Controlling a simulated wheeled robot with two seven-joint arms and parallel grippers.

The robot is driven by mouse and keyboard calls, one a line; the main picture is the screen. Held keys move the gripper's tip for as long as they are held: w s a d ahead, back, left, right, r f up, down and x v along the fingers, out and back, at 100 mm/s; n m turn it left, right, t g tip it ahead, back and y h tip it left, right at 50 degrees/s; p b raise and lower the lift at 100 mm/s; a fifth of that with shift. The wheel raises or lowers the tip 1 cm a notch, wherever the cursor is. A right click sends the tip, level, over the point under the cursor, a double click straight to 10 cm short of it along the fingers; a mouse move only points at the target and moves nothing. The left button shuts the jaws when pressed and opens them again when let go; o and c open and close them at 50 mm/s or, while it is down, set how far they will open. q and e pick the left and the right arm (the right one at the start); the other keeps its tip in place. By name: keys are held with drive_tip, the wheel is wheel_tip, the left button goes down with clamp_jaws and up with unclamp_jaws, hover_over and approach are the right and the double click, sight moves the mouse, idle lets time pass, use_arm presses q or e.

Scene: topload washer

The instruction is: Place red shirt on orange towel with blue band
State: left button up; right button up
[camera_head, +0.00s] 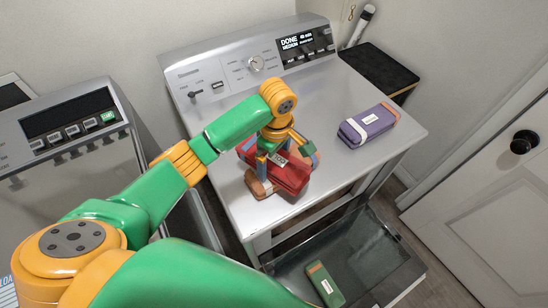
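The red shirt (287,177) is a folded bundle with a small white label, at the front of the grey dryer top. It lies over an orange-brown towel (259,186), whose lower left end shows beneath it; most of the towel and its band are hidden. My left gripper (286,160) points down right over the shirt, with its two fingers apart, one toward each side of the shirt. It looks open; contact with the cloth is hard to see. My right gripper is not in view.
A folded purple cloth (369,125) lies on the right of the dryer top (345,85). Below, a green folded cloth (325,284) lies on the lowered dark door (365,255). A washer (75,135) stands left; a white door (490,190) is at right.

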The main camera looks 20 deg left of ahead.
sight(275, 158)
use_arm(q)
wheel_tip(275, 158, up, 12)
drive_tip(key=shift+d+r, duration=0.15)
drive_tip(key=shift+d, duration=0.05)
